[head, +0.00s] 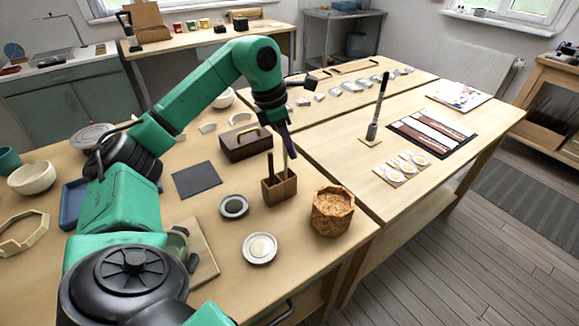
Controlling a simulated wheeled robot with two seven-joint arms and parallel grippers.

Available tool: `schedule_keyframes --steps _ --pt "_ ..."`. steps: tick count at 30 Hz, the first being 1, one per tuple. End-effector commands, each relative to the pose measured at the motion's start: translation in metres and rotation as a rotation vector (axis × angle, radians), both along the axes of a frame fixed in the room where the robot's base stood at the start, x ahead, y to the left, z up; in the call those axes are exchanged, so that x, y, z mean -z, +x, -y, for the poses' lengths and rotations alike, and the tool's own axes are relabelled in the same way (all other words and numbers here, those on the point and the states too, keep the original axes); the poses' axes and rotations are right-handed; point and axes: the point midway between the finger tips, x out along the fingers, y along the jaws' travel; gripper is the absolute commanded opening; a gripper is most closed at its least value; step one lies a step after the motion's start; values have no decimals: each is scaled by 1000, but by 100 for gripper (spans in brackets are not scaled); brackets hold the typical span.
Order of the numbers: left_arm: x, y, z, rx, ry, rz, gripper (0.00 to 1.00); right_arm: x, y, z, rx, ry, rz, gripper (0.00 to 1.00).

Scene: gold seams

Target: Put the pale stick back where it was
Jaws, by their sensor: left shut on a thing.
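My left gripper (286,143) is shut on the pale stick (286,160), which hangs nearly upright below the fingers. The stick's lower end lines up with the top of a small brown wooden holder (281,191). I cannot tell whether that end is inside the holder or just above or behind it. A dark stick (270,165) stands upright in the left part of the same holder. The fingers hide the pale stick's upper part. My right gripper is not in view.
A brown box with a handle (246,145) stands behind the holder. A crinkled brown container (332,212) is to its right. Two small round dishes (234,206) (260,248) lie in front, and a dark flat square (196,180) lies to the left.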

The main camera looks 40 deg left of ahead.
Motion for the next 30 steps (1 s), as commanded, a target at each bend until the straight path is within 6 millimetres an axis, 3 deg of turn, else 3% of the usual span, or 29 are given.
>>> schedule_keyframes --steps 3,8,18,21,30 --pt "16 -1 0 0 1 -2 0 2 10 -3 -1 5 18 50" --pt "44 -1 0 -1 0 -2 0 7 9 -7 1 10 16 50" --pt "49 0 0 0 -1 1 0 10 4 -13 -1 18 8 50" --pt "48 0 0 0 -1 1 44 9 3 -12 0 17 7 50" --pt "47 0 0 1 0 1 44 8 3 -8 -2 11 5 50"
